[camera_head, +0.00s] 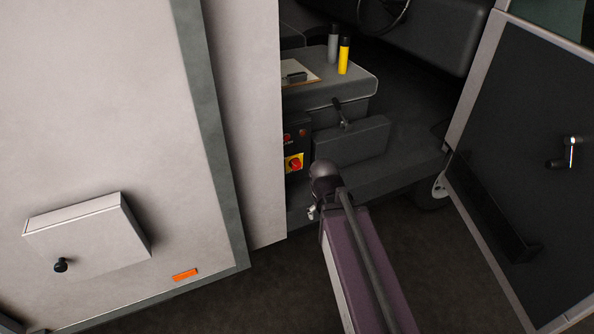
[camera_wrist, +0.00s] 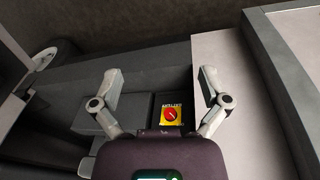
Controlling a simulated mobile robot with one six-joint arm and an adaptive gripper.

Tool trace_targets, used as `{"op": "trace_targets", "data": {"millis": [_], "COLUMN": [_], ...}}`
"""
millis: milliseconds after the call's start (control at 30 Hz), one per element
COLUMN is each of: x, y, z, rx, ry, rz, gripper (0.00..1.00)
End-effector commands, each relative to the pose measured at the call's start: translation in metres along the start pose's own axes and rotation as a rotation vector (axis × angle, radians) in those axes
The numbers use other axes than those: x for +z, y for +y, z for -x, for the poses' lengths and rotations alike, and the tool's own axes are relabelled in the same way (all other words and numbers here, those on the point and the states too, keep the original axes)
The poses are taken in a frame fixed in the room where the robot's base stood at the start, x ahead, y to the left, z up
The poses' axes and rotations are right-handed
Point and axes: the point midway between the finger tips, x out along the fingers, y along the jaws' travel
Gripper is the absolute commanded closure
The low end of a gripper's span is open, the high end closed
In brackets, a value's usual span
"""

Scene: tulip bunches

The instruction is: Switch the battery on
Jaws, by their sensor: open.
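The battery switch (camera_head: 294,163) is a red rotary knob on a yellow plate, set on a dark box low inside the vehicle's open doorway. In the wrist view the switch (camera_wrist: 171,115) shows between and below my fingertips, with a slanted mark on the knob and small lettering on the plate. I cannot tell its setting. My gripper (camera_wrist: 161,82) is open and empty, with its two fingers spread wide. They look apart from the switch. In the head view my gripper (camera_head: 314,212) is mostly hidden by my arm, just below and right of the switch.
A pale wall panel with a box (camera_head: 85,236) stands left of the doorway. The open door (camera_head: 522,130) is at the right. A seat with a clipboard (camera_head: 300,72), a yellow bottle (camera_head: 343,56) and a grey bottle (camera_head: 333,44) is above. A lever (camera_head: 342,114) sticks out beside the seat base.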

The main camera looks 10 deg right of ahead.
Motion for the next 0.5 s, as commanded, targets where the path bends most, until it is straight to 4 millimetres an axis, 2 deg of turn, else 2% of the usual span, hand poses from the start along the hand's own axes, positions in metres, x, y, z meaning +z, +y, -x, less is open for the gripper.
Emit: {"op": "trace_targets", "data": {"millis": [33, 200, 500], "x": [-0.008, -0.042, -0.102], "y": [0.006, 0.033, 0.076], "z": [-0.016, -0.044, -0.073], "rx": [0.03, 0.165, 0.427], "ry": [0.034, 0.18, 0.427], "rz": [0.012, 0.075, 0.244], "gripper": [0.0, 0.0, 0.0]}}
